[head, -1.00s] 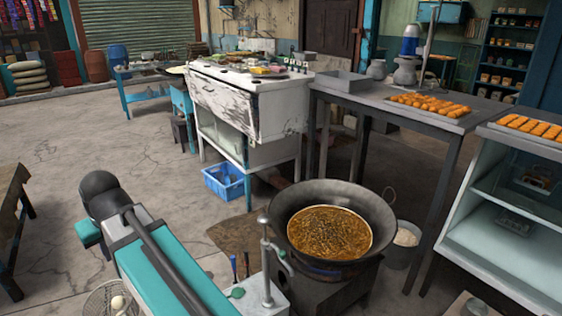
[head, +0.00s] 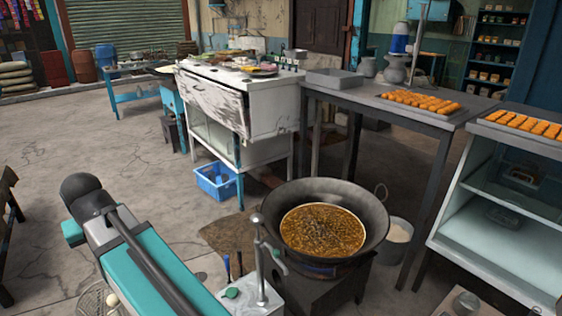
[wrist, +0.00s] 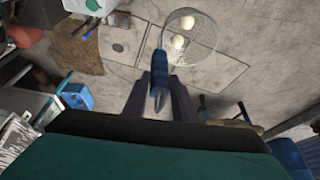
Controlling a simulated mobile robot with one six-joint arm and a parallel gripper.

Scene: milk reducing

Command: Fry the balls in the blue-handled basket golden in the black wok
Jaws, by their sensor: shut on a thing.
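The black wok (head: 372,212) stands on a dark stove right of centre in the head view, with bubbling brown oil (head: 322,230) in it. The wire basket (head: 93,301) is at the lower left of the head view, partly hidden by my arm, well apart from the wok. In the wrist view the basket (wrist: 193,52) shows two pale balls (wrist: 183,32) inside. My gripper (wrist: 160,88) is shut on its blue handle (wrist: 159,75), with the basket beyond the fingertips, seen against the floor.
A white pump stand (head: 258,292) with a metal lever is between my arm and the wok. A grey bucket (head: 398,240) is right of the wok. Open floor (head: 100,150) lies to the left.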

